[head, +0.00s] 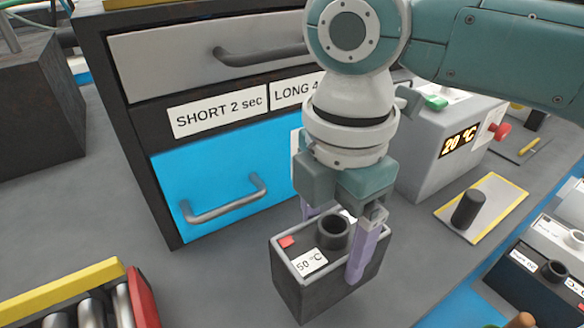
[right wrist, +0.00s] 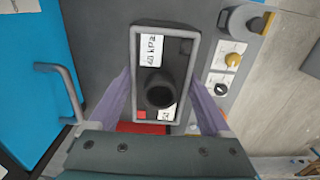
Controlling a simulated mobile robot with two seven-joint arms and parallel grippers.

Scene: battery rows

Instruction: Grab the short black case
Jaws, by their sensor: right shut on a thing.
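A black case (head: 315,288) with a lighter rim shows at the lower middle of the head view. Its top bears a round black post or socket, a small red square and a white "50 °C" label. My right gripper (head: 336,243) comes down over it from above, with its purple fingers on opposite sides, shut on the case. In the right wrist view the case (right wrist: 180,95) lies between the two fingers (right wrist: 162,95); a second white label reading about "kPa" shows there. I cannot tell whether its underside touches the grey surface. My left gripper is not in view.
A cabinet with a blue drawer (head: 225,175) stands behind, labelled "SHORT 2 sec" and "LONG 4". A grey box (head: 440,160) reading "20 °C" stands behind right, beside a yellow-edged plate (head: 500,200) with a black knob. More black cases (head: 535,280) are at right, a battery tray (head: 140,295) at left.

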